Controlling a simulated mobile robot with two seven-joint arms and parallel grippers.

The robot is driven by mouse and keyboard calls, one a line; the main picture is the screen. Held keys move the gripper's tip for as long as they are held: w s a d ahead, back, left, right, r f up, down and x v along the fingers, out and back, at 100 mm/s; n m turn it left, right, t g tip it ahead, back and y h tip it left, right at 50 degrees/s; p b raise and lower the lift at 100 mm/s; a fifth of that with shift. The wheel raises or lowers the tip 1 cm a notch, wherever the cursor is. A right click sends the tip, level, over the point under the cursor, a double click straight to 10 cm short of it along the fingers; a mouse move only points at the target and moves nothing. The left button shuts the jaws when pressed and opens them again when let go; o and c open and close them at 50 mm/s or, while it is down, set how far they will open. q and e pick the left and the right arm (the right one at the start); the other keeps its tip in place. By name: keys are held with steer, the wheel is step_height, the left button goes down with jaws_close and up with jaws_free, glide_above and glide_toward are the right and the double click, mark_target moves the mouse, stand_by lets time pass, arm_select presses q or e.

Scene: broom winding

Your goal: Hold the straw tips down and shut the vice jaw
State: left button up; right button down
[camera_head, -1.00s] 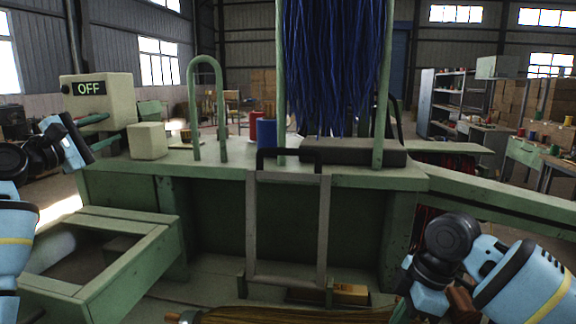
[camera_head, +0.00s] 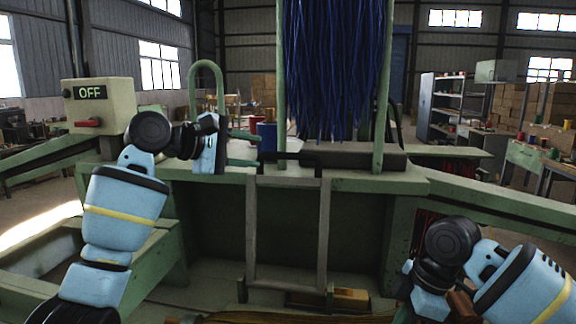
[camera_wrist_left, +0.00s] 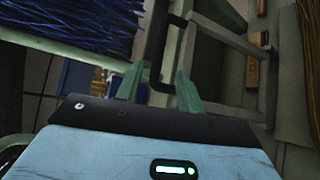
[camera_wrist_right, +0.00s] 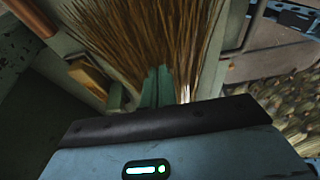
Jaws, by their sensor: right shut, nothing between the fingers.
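The upright grey frame (camera_head: 251,235), which seems to be the vice jaw, stands against the green bench with a black handle (camera_head: 292,155) on top. My left gripper (camera_head: 254,149) is at the handle's left side. In the left wrist view its fingers (camera_wrist_left: 158,72) are apart, with the black handle (camera_wrist_left: 162,45) showing between or just beyond them; I cannot tell whether they touch it. The broom straw (camera_wrist_right: 150,35) spreads out in the right wrist view. My right gripper (camera_wrist_right: 156,85) is shut with its tips against or just over the straw. In the head view its fingers do not show.
A beige box with an OFF sign and red lever (camera_head: 98,105) stands at left. A green hoop (camera_head: 206,75) rises from the bench. Blue strands (camera_head: 330,60) hang between green posts above. A yellowish wooden block (camera_head: 351,298) lies low by the frame.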

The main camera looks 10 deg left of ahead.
mark_target(284, 156)
arm_select(q)
steer(key=x, duration=1)
steer(key=shift+w+d+f, duration=0.1)
steer(key=shift+w+d, duration=0.05)
steer(key=shift+w, duration=0.1)
steer(key=shift+c, duration=0.5)
jaws_close()
